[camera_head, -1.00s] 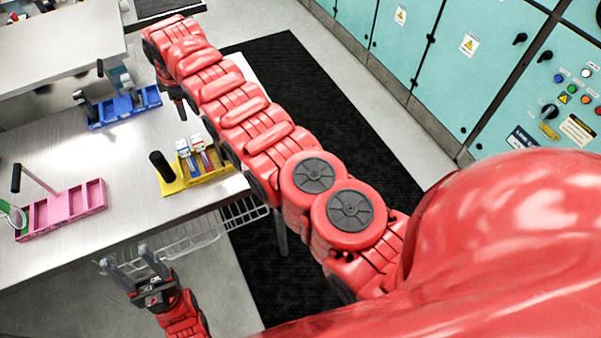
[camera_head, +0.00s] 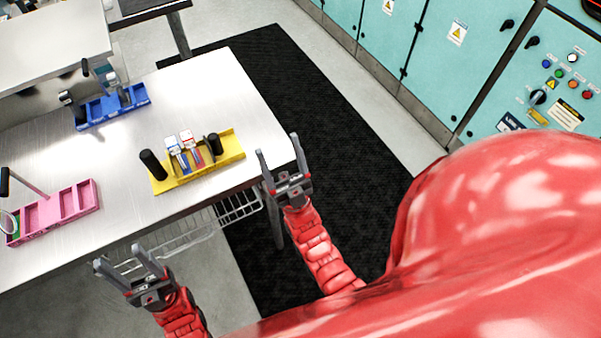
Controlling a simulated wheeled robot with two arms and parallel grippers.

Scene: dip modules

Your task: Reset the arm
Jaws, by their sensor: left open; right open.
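My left gripper (camera_head: 131,266) is open and empty, in front of the table's near edge at the lower left. My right gripper (camera_head: 279,163) is open and empty, just off the table's right corner. Its red arm (camera_head: 316,248) is drawn back toward my body. Both grippers are apart from everything on the table.
The metal table (camera_head: 110,168) holds a yellow tray (camera_head: 228,147) with small modules and black posts, a blue tray (camera_head: 97,112) and a pink tray (camera_head: 55,217). A wire basket (camera_head: 237,205) hangs under its edge. Teal cabinets (camera_head: 430,60) stand beyond a black mat (camera_head: 330,130).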

